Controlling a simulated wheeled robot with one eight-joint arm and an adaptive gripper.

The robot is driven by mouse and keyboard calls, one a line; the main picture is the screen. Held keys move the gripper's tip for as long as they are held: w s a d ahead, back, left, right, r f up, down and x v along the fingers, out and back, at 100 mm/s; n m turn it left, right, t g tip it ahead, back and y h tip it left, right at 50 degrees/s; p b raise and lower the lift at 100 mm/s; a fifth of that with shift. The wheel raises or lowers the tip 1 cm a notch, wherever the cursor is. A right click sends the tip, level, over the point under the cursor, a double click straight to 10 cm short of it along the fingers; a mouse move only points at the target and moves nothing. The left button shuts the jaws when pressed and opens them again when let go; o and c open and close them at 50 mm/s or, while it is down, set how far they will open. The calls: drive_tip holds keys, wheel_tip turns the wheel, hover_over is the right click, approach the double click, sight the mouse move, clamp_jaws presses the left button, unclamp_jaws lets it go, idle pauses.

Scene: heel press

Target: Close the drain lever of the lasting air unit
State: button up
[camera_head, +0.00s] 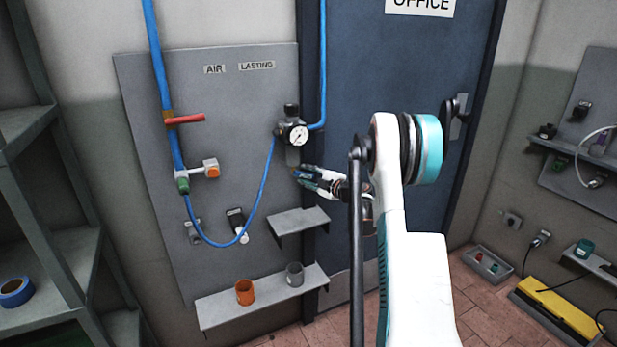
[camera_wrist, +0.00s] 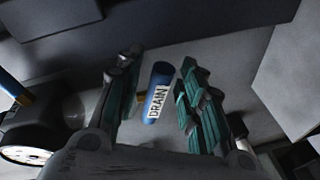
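The lasting air unit is on a grey wall panel (camera_head: 215,120) with AIR and LASTING labels in the head view. Its black regulator with a round white gauge (camera_head: 297,134) is near the panel's right edge. My gripper (camera_head: 308,176) is just below the regulator. In the wrist view, the blue drain lever (camera_wrist: 158,92), with a white DRAIN label, lies between the fingers of my gripper (camera_wrist: 160,98). The fingers are apart, with a gap visible on each side of the lever. The lever looks slightly tilted in that view. The gauge (camera_wrist: 28,152) shows at lower left.
A red lever (camera_head: 187,119) and an orange-knobbed valve (camera_head: 210,169) are on the blue pipe to the left. A blue hose (camera_head: 262,190) loops beneath. A small shelf (camera_head: 300,220) juts out below my gripper. A blue door (camera_head: 345,60) is behind my arm.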

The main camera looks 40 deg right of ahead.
drive_tip(key=s+r, duration=0.1)
drive_tip(key=s, duration=1)
drive_tip(key=shift+s+r, duration=0.15)
drive_tip(key=shift+s, duration=0.25)
drive_tip(key=shift+d, duration=0.1)
drive_tip(key=shift+c, duration=0.2)
